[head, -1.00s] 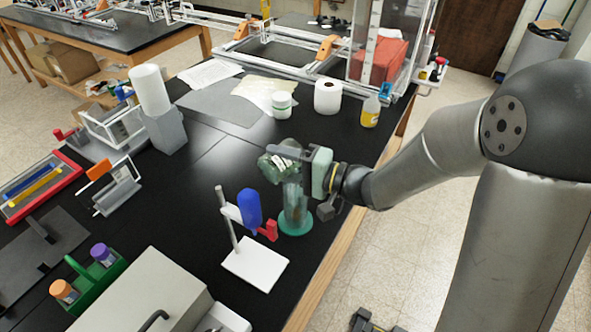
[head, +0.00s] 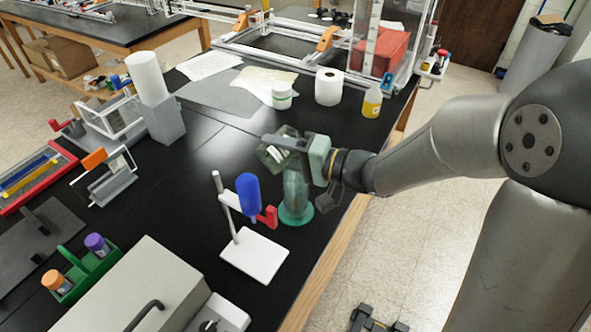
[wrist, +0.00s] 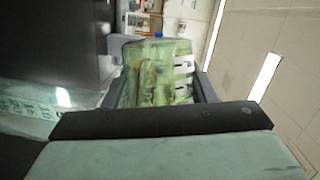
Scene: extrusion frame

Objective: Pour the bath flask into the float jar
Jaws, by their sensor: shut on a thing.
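My gripper (head: 287,150) is shut on a greenish glass flask (head: 273,157) with a white label, taken to be the bath flask. The flask is held well tilted above the bench. In the wrist view the flask (wrist: 160,78) sits between the two dark fingers, with amber-green tones inside. A tall clear cylinder with a round green base, taken to be the float jar (head: 296,205), stands upright on the bench just below the gripper. Its top is hidden behind the gripper and flask, so I cannot tell whether the flask's mouth is over it. Clear marked glass (wrist: 30,118) shows at the wrist view's left.
A white-based stand (head: 255,257) with a blue bulb (head: 249,193) and red clamp is close in front of the jar. A white roll (head: 328,87), a lidded tub (head: 282,96) and a yellow bottle (head: 372,103) stand behind. The bench edge is close right.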

